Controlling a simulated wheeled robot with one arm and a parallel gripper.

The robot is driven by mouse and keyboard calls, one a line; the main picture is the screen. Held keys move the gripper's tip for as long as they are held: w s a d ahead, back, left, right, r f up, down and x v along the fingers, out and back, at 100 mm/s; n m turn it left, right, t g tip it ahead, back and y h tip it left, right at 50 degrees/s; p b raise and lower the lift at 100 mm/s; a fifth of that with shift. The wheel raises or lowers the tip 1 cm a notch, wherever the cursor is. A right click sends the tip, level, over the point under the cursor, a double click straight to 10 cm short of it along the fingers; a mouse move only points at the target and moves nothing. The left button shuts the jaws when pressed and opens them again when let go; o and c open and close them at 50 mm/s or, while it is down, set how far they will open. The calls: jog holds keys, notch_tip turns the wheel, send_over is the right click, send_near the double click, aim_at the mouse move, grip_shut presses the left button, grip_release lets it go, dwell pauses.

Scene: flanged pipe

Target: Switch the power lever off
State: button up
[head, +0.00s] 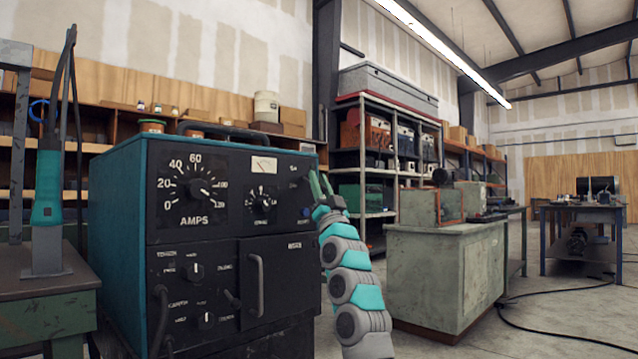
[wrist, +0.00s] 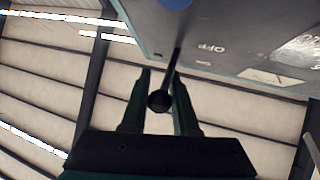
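The power lever (wrist: 160,101) is a thin dark rod with a round black knob. In the wrist view it comes off the machine's front panel beside an "OFF" label and reaches between my fingers. My gripper (wrist: 162,76) is open, with one finger on each side of the lever. Small gaps seem to show between the knob and the fingers; whether the rod touches the right finger I cannot tell. In the head view my gripper (head: 321,184) is at the upper right edge of the teal and black power machine (head: 117,220). The lever is not clear there.
The machine's panel has dials, knobs and a vertical handle (head: 256,284). A green-grey cabinet (head: 440,275) stands to the right, with shelving (head: 375,179) behind. A green bench (head: 45,310) stands at left. Cables (head: 560,335) lie on the floor at right.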

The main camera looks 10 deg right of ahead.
aim_at(323, 191)
jog(key=o, duration=0.4)
jog(key=shift+f, duration=0.2)
jog(key=shift+b+v, duration=1.05)
jog(key=shift+v, duration=0.05)
jog(key=shift+s+d+f, duration=0.1)
jog(key=shift+s+f, duration=0.25)
jog(key=shift+f, duration=0.15)
jog(key=shift+b+v, duration=0.55)
jog(key=shift+v, duration=1.55)
jog(key=shift+s+r, duration=0.1)
jog(key=shift+r, duration=0.05)
